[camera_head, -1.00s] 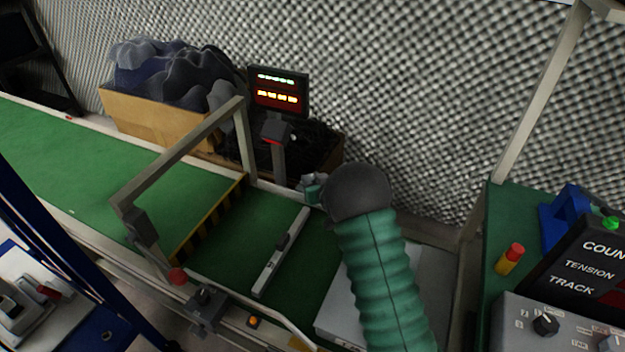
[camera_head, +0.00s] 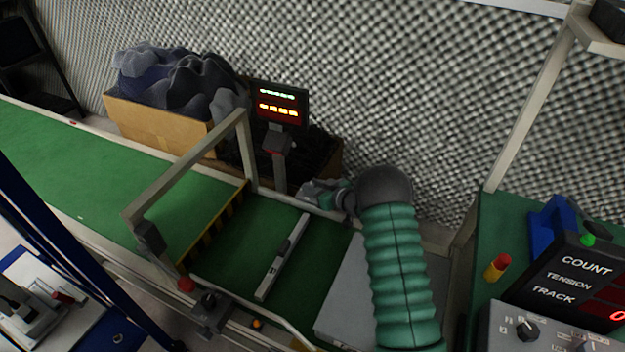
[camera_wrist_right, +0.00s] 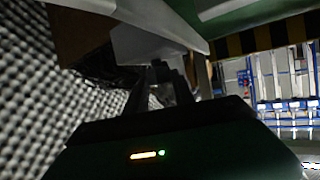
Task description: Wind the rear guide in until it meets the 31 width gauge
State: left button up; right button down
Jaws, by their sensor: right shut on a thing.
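A grey bar (camera_head: 283,258) with a dark middle lies across the green belt; it looks like the width gauge. The pale rail along the belt's far edge (camera_head: 330,212) appears to be the rear guide. I cannot read a clear gap between the rail and the bar's far end. My right gripper (camera_head: 310,190) is at that far rail, beyond the bar's far end. In the right wrist view its dark fingers (camera_wrist_right: 172,85) are close together on a small part. That part is mostly hidden and its shape is unclear. My left gripper is not in view.
A frame (camera_head: 185,165) spans the belt beside a yellow-black striped edge. A lit display (camera_head: 278,105) on a post and a box of dark cloth (camera_head: 155,120) stand behind. A grey plate (camera_head: 345,290) lies under my right arm. A control panel (camera_head: 560,290) is at right.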

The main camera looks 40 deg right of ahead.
jog(key=shift+d+r+n+y+p, duration=0.1)
jog(key=shift+d+n+y+p, duration=0.15)
jog(key=shift+n+y+p, duration=0.5)
jog(key=shift+d+n+g+y, duration=0.1)
jog(key=shift+n+g+y, duration=0.3)
jog(key=shift+n+y, duration=0.35)
jog(key=shift+f+n+y+b, duration=0.3)
jog(key=shift+n+y+b, duration=0.15)
jog(key=shift+y, duration=0.15)
jog(key=n+g+y+b, duration=0.1)
jog(key=b, duration=0.2)
jog(key=n+g+y+b, duration=0.1)
jog(key=n+y+b, duration=0.1)
jog(key=b, duration=0.2)
jog(key=shift+w+d+f, duration=0.15)
jog(key=shift+f, duration=0.05)
jog(key=shift+r+n+g+y+b, duration=0.15)
jog(key=shift+n+g+y+b, duration=0.4)
jog(key=shift+b, duration=0.55)
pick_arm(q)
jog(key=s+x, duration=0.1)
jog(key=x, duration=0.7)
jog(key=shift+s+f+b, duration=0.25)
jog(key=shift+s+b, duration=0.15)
pick_arm(e)
jog(key=shift+r, duration=0.2)
jog(key=shift+w+r, duration=0.1)
jog(key=c, duration=1.1)
grip_release()
jog(key=shift+y, duration=0.25)
